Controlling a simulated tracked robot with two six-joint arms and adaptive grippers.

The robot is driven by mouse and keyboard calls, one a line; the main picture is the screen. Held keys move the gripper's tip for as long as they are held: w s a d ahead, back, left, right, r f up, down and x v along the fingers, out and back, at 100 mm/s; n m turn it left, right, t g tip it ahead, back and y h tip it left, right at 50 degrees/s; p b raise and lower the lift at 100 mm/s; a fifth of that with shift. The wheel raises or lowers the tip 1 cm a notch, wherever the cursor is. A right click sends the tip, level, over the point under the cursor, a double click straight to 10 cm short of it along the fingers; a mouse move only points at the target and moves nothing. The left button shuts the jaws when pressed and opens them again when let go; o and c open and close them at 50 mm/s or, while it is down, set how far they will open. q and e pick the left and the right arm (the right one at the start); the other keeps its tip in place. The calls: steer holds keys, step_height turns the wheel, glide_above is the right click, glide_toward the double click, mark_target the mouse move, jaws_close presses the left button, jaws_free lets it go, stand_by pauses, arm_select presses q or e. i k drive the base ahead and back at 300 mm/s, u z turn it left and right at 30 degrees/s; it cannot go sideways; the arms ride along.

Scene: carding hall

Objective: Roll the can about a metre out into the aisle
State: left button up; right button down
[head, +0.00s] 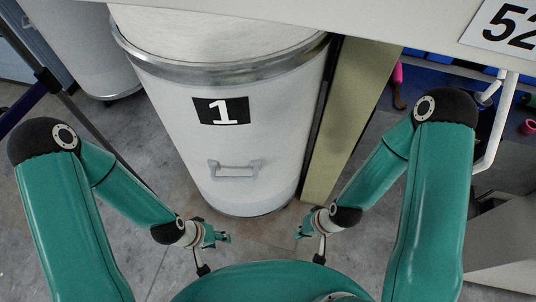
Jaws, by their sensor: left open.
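The can (160,110) is a tall white cylinder with a metal rim, a black label with a white 1, and a grey handle (235,169) low on its front. It stands upright on the floor directly ahead of me. My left gripper (226,238) is open and empty, low in front of the can's base and apart from it. My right gripper (300,232) is at the lower right of the can, also apart from it and below the handle. Its fingers are small in the view, and I cannot tell whether they are open or shut.
A second white can (88,60) stands at the upper left, behind a dark post (47,80). A tan panel (345,110) is close along the can's right side. A white overhang (400,18) crosses above. White piping (497,130) is at the right. Grey floor (150,270) is bare at the lower left.

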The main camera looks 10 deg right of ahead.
mark_target(237, 98)
steer(key=z, duration=1.4)
steer(key=i, duration=0.1)
steer(key=u, duration=2.7)
steer(key=k, duration=1.4)
steer(key=z, duration=1.2)
steer(key=i, duration=1)
steer(key=z, duration=0.05)
